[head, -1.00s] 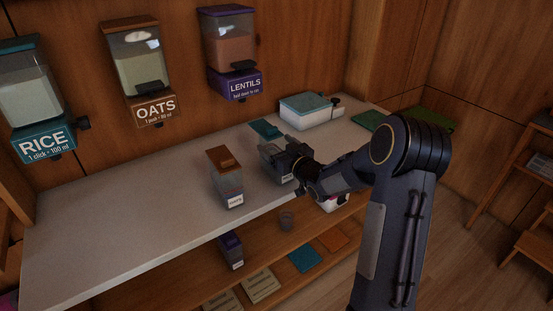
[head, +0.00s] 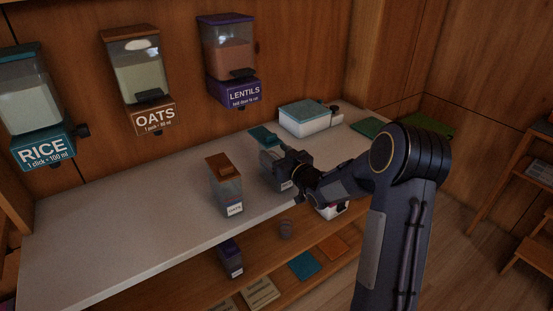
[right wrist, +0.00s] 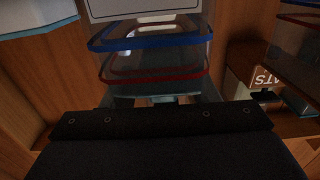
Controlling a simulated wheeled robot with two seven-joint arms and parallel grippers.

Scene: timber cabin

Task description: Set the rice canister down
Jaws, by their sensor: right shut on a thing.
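The rice canister (head: 271,170) is a clear box with a small white label low on its front. It stands upright near the front edge of the counter (head: 120,215), right of the oats canister (head: 227,190). I cannot tell whether its base touches the counter. My right gripper (head: 285,162) is shut on it from the right and hides part of it. In the right wrist view the canister (right wrist: 155,45) fills the upper middle, with a blue and a red band. A teal lid (head: 262,135) shows just behind the canister. My left gripper is not in view.
Rice (head: 35,105), oats (head: 138,85) and lentils (head: 230,60) dispensers hang on the wall. A white box with a teal lid (head: 308,118) stands at the back right. The counter's left is bare.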

